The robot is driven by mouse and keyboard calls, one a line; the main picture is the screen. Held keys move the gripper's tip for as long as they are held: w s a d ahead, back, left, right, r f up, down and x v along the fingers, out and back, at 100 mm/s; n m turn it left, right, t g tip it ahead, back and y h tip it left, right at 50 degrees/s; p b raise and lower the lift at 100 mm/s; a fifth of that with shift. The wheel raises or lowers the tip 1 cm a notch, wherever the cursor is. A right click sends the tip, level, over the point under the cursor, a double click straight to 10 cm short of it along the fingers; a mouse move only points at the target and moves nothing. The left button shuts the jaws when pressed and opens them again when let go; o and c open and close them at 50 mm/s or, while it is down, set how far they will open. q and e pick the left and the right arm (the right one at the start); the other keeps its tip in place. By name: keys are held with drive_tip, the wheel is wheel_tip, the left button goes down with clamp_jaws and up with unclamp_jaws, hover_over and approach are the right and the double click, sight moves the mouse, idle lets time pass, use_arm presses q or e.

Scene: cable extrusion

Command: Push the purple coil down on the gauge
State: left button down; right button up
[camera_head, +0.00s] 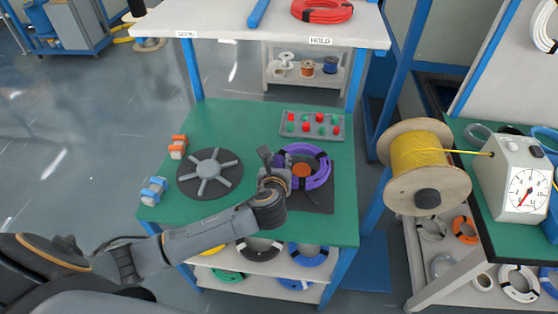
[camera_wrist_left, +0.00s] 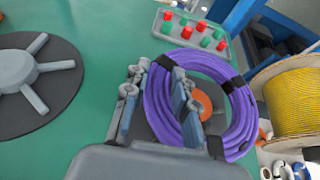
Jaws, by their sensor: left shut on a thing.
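The purple coil (camera_head: 318,164) lies around the orange-topped gauge (camera_head: 302,170) on a dark square plate, at the right of the green table. Black ties show on the coil. In the left wrist view the purple coil (camera_wrist_left: 206,66) surrounds the orange gauge top (camera_wrist_left: 201,103). My left gripper (camera_head: 270,160) is at the coil's left side. In the wrist view the left gripper (camera_wrist_left: 160,100) is shut on the coil's near-left section, with its fingers across the strands. Whether the coil touches the plate all round is hard to tell. My right gripper is not in view.
A grey spoked disc (camera_head: 210,174) lies left of the gauge. A grey button panel (camera_head: 312,125) with red and green buttons is behind it. Orange (camera_head: 178,147) and blue (camera_head: 154,190) pieces sit at the left edge. A yellow cable spool (camera_head: 424,165) stands to the right.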

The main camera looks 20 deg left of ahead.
use_arm(q)
drive_tip(key=shift+f, duration=0.1)
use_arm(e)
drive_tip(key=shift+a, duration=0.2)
use_arm(q)
drive_tip(key=shift+f, duration=0.5)
drive_tip(key=shift+f+b, duration=0.55)
drive_tip(key=shift+f, duration=0.3)
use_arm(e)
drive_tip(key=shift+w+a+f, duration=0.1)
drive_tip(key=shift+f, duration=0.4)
use_arm(q)
drive_tip(key=shift+s+d+f+p, duration=0.15)
drive_tip(key=shift+f+p, duration=0.1)
drive_tip(key=shift+p, duration=0.15)
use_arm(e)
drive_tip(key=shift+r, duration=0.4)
use_arm(q)
drive_tip(key=shift+f, duration=0.1)
drive_tip(key=c, duration=1)
unclamp_jaws()
